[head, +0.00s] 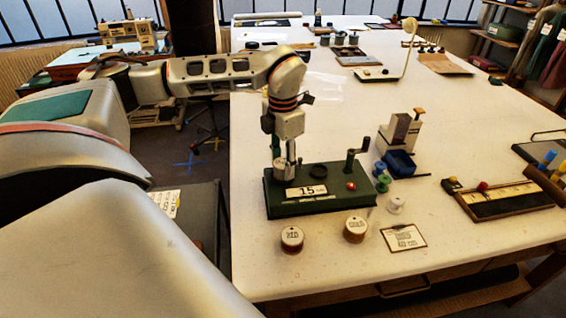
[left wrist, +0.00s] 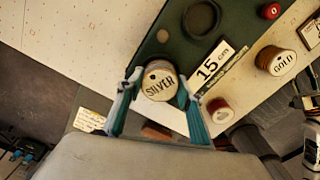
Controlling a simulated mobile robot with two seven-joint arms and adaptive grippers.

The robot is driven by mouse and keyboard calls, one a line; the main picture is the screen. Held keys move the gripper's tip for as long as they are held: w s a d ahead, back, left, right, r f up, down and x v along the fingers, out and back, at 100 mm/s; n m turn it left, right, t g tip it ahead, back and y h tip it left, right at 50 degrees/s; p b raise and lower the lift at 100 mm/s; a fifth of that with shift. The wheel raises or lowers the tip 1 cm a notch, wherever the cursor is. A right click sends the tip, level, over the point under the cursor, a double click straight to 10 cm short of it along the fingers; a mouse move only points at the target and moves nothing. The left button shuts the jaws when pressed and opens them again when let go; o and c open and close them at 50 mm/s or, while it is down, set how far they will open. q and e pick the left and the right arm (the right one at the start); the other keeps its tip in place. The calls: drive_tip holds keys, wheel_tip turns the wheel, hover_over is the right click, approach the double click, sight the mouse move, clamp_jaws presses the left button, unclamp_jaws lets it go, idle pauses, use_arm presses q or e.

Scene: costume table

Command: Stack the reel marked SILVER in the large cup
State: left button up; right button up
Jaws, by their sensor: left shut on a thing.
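The reel marked SILVER (left wrist: 160,82) is between the teal fingers of my left gripper (left wrist: 158,92), label facing the wrist camera. In the head view my left gripper (head: 283,155) points down, shut on the reel (head: 281,168), over the left end of a green base (head: 315,203). What lies under the reel is hidden, so I cannot tell whether it touches the base or sits in a cup there. A dark round cup (head: 332,171) stands on the base to the right of the reel; in the left wrist view this cup (left wrist: 201,17) looks empty. My right gripper is not in view.
The base carries a "15 cm" plate (head: 306,190), a red knob (head: 351,186) and a crank (head: 353,160). A red-brown reel (head: 292,238) and the GOLD reel (head: 355,229) stand in front.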

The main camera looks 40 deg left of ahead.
sight(283, 163)
use_arm(q)
drive_tip(key=shift+f, duration=0.3)
drive_tip(key=o, duration=1.1)
wheel_tip(283, 163, up, 13)
drive_tip(key=shift+f, duration=0.15)
